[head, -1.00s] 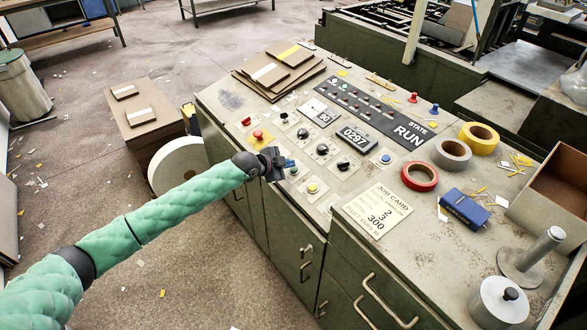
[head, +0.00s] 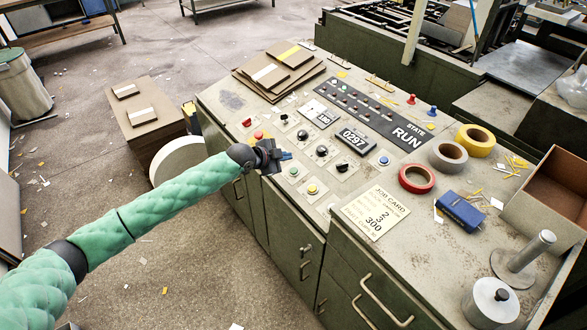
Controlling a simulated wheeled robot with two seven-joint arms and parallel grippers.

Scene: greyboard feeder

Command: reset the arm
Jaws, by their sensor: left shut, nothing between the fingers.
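My left arm comes in from the lower left in its green sleeve. Its dark left gripper (head: 279,159) is at the left edge of the control panel, over the row of buttons, and is shut with nothing seen in it. The control panel (head: 334,170) carries coloured push buttons and black knobs. A green button (head: 293,171) and a yellow button (head: 312,189) sit just right of and below the gripper. My right gripper is not in view.
Tape rolls, red (head: 417,179), grey (head: 451,154) and yellow (head: 475,140), lie right of the panel, near a blue box (head: 461,212). A job card (head: 375,212) lies in front. Greyboard sheets (head: 278,68) are stacked at the back. Open floor is on the left.

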